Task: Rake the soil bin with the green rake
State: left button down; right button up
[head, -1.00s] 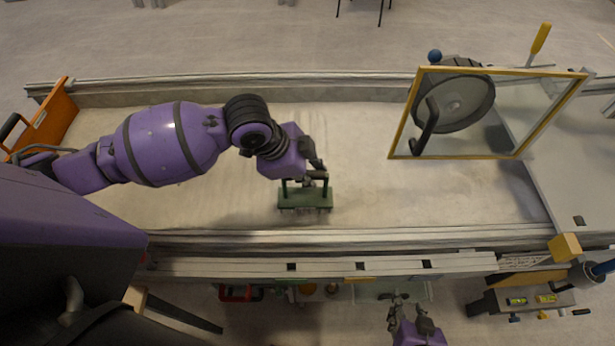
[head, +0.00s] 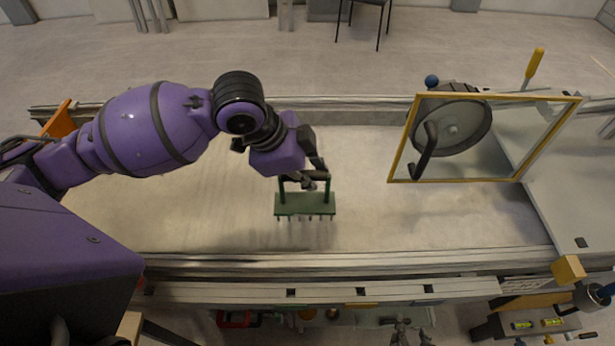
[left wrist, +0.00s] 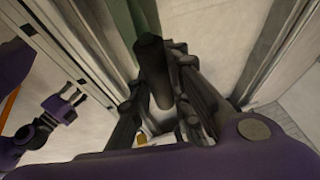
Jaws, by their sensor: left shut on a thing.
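The soil bin (head: 400,262) is a long trough of pale, mostly smooth sand across the head view. My left gripper (head: 308,183) is shut on the green rake (head: 305,204), above the middle of the bin near its front wall. The rake's bar is level and its short teeth show below it. The teeth seem to be off the sand, with a soft shadow nearby. In the left wrist view the dark handle (left wrist: 153,72) lies between my fingers. My right gripper (head: 405,335) is at the bottom edge, outside the bin; it also shows, fingers apart and empty, in the left wrist view (left wrist: 72,97).
A yellow-framed glass pane (head: 487,181) with a dark wheel behind it stands over the bin's right part. An orange panel (head: 58,120) is at the left end. A shelf with tools lies below the front rail.

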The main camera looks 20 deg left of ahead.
pick_arm(q)
jog(key=shift+r, duration=0.2)
jog(key=shift+r, duration=1.9)
